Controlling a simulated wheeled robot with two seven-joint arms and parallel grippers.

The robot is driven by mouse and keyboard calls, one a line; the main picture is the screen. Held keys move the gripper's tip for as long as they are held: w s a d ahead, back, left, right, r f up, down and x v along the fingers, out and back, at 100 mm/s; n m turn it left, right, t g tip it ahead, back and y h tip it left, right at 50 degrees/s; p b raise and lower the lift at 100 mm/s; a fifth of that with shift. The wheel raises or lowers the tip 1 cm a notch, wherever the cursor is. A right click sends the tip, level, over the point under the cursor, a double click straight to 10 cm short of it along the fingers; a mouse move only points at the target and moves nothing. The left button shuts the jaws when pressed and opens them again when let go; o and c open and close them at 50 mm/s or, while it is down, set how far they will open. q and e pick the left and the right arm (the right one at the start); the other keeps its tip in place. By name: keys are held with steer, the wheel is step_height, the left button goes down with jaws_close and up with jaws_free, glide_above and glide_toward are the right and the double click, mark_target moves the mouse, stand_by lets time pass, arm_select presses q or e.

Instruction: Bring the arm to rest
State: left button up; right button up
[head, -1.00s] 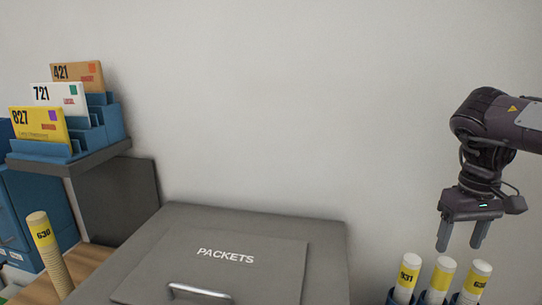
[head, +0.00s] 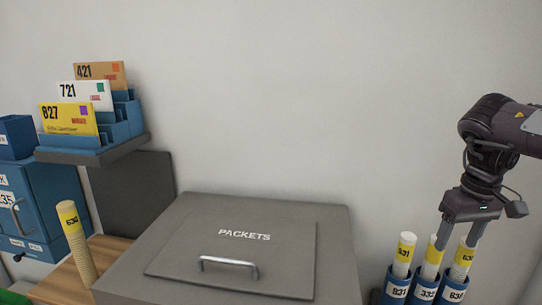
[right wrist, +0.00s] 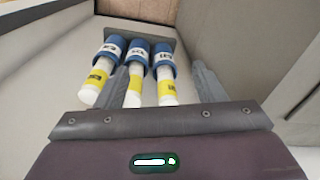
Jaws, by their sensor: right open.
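My right gripper (head: 462,238) is open, with its fingers pointing down at the right of the head view. It overlaps the tops of the middle and right tubes in that picture. Three white tubes with yellow bands stand in blue holders: the left tube (head: 403,254), the middle tube (head: 430,258) and the right tube (head: 461,262). The right wrist view shows the gripper's two fingers (right wrist: 168,88) spread apart, with the tubes beyond and between them. Nothing is held in the jaws. I cannot tell whether a finger touches a tube. My left gripper is not in view.
A grey box lid marked PACKETS (head: 240,250) with a metal handle (head: 228,264) fills the middle front. A stepped blue rack (head: 122,125) of envelopes sits on a shelf at left. A lone tube (head: 76,245) leans beside a blue cabinet (head: 60,200). The wall above is clear.

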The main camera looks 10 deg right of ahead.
steer(key=s+d+f+t, duration=0.2)
steer(key=s+d+f, duration=0.1)
steer(key=d+f, duration=0.75)
steer(key=s+d+f+t, duration=0.3)
steer(key=d+f, duration=0.6)
steer(key=d, duration=0.2)
steer(key=s+d+f+h, duration=0.1)
steer(key=s+f, duration=0.5)
steer(key=f, duration=0.6)
steer(key=s+f, duration=0.7)
steer(key=f, duration=0.5)
steer(key=s+a+f+g, duration=0.1)
steer(key=s+a+f, duration=0.5)
steer(key=a+f, duration=0.3)
steer(key=s+a+f+g, duration=0.1)
steer(key=s+a+f, duration=0.55)
steer(key=f, duration=0.55)
steer(key=s+a+f+n+g, duration=0.1)
steer(key=s+a+f, duration=0.2)
steer(key=a, duration=0.6)
steer(key=s+a+f, duration=0.2)
steer(key=a+f, duration=0.1)
steer(key=a, duration=0.7)
steer(key=s+a+f+n+g, duration=0.1)
steer(key=s+a+f, duration=0.2)
steer(key=a, duration=0.7)
steer(key=shift+s+a+f+n+g+y, duration=0.15)
steer(key=shift+s+f+n+g+y, duration=0.15)
steer(key=shift+f, duration=0.05)
